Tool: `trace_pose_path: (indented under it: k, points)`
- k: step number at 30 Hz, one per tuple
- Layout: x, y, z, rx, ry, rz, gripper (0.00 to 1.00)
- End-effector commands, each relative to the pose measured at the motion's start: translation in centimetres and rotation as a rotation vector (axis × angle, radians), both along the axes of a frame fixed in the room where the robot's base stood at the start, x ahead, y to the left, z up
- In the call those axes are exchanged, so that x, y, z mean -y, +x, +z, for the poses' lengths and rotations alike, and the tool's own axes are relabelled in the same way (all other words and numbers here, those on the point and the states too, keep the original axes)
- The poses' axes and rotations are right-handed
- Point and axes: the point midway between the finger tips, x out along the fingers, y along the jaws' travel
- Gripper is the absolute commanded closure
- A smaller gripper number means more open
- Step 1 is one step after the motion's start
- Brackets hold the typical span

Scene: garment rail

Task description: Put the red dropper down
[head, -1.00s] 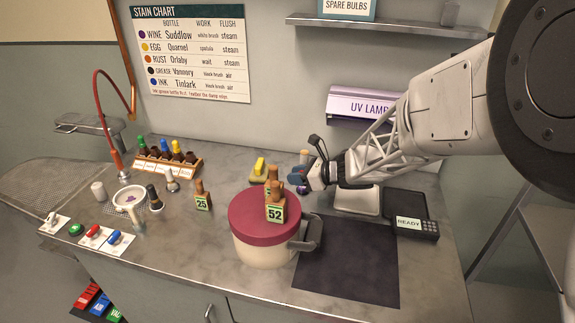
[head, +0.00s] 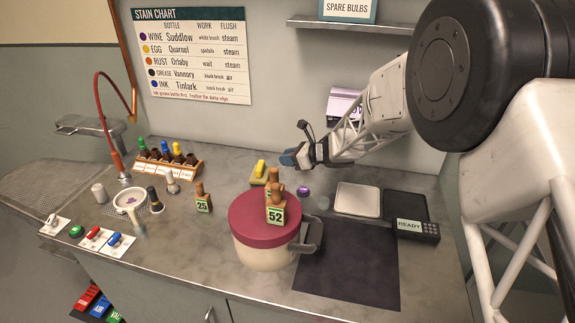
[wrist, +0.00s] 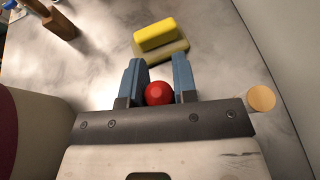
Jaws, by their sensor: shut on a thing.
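The red dropper (wrist: 158,93) shows as a round red bulb between the two blue fingers of my gripper (wrist: 159,82) in the wrist view. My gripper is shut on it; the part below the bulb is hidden. In the head view my gripper (head: 288,158) is over the back of the counter, near the yellow block (head: 260,169), and I cannot make out the dropper there. The bottle rack (head: 170,168) stands at the back left, with green, blue and yellow tops among its dark bottles.
A pot with a red lid (head: 250,212) stands in front of my gripper, with a wooden-handled tag 52 (head: 276,215) on it. A purple-topped item (head: 303,191) and a pale square plate (head: 357,199) are to the right. The dark mat (head: 348,265) is bare.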

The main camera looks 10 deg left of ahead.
Motion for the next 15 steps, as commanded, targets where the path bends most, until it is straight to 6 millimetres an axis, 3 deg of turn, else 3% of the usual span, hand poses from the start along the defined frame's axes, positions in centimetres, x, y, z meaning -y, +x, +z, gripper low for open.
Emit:
trace_pose_path:
  k: [15]
  points:
    - [-0.47, 0.90, -0.06, 0.001, 0.000, 0.000, 0.95]
